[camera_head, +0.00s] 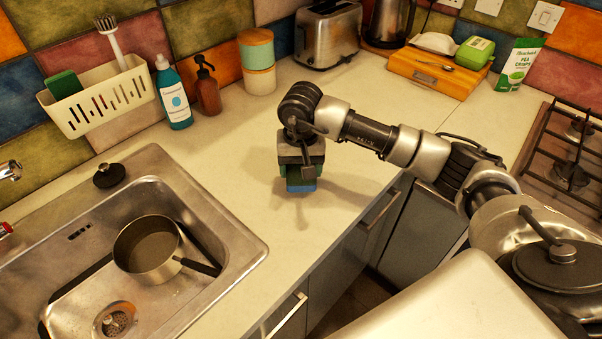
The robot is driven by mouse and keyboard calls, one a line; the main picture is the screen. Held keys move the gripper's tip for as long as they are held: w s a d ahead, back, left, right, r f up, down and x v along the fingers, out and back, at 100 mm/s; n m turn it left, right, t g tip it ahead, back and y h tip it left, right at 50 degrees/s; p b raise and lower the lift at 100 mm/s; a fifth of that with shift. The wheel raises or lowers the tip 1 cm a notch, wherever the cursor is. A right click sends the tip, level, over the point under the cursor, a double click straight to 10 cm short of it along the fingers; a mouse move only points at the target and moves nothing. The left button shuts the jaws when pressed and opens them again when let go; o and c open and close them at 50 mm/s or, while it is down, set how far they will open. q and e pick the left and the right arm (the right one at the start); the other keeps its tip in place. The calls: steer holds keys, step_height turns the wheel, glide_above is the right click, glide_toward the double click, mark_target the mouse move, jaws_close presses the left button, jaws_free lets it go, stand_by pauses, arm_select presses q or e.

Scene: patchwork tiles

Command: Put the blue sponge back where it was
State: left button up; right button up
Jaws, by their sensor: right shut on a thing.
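The blue sponge (301,185) is under my right gripper (301,172), over the pale countertop just right of the sink. The gripper points down and is shut on it. The gripper hides most of the sponge; its blue lower part shows. I cannot tell whether the sponge touches the countertop. My left gripper is not in view. A white slotted caddy (104,107) hangs on the tiled wall above the sink, with a green sponge (64,85) and a white brush (110,38) in it.
A sink (230,240) with a saucepan (147,248) lies at left; a black plug (109,176) is at its back edge. A blue bottle (173,95), brown dispenser (207,88), canisters (258,65) and toaster (327,38) line the wall. Countertop around my right gripper is clear.

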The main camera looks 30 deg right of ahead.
mark_target(301, 178)
step_height(301, 178, down, 3)
steer(key=shift+f+p, duration=0.1)
steer(key=shift+p, duration=0.3)
steer(key=shift+f, duration=0.2)
steer(key=o, duration=0.8)
